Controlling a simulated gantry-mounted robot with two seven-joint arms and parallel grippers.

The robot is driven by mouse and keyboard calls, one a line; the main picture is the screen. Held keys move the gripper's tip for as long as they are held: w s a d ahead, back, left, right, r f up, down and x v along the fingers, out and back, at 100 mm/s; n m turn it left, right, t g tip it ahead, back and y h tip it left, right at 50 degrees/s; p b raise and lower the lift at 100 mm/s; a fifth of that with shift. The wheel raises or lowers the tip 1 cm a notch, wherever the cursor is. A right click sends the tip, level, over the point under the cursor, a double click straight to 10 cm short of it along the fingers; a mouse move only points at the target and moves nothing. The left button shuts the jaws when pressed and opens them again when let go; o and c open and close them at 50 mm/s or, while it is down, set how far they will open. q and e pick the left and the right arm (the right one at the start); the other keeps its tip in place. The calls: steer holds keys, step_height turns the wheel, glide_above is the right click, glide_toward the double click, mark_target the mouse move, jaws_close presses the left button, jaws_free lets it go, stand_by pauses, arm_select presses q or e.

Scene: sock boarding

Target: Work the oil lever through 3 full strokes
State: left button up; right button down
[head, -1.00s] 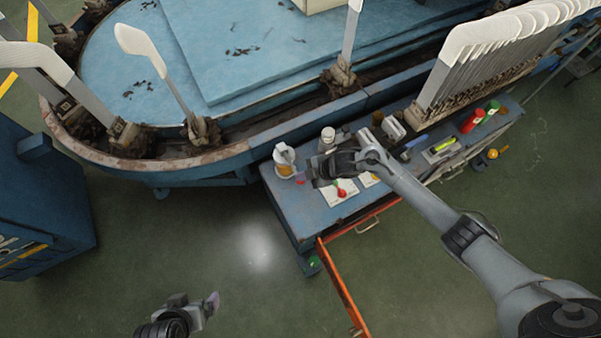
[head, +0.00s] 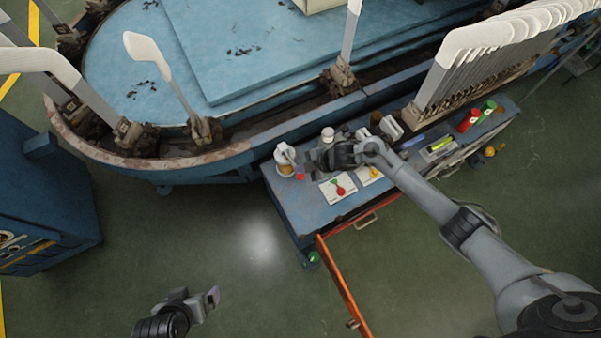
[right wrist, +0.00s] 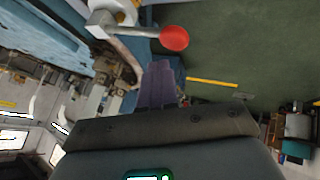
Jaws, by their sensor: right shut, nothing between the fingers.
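The oil lever shows in the right wrist view as a grey rod (right wrist: 132,31) ending in a round red knob (right wrist: 174,38). Its other end meets a white and orange oil pot (right wrist: 118,14) at the top of that view. In the head view the pot (head: 284,162) stands at the left end of the blue bench, with the small red knob (head: 299,177) beside it. My right gripper (head: 312,162) is shut and empty, just right of the pot and knob. Its fingers (right wrist: 160,85) appear apart from the knob. My left gripper (head: 211,298) is low over the floor; its jaw opening is unclear.
The blue bench (head: 318,215) carries a white bottle (head: 327,136), two picture cards (head: 338,188) and red and green cans (head: 470,121). An orange drawer or rail (head: 345,285) juts out below. The machine's curved rim (head: 200,160) runs behind.

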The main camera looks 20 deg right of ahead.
steer(key=r+p, duration=0.4)
steer(key=r, duration=0.1)
steer(key=shift+w+p, duration=0.3)
steer(key=shift+w, duration=0.05)
stand_by(0.5)
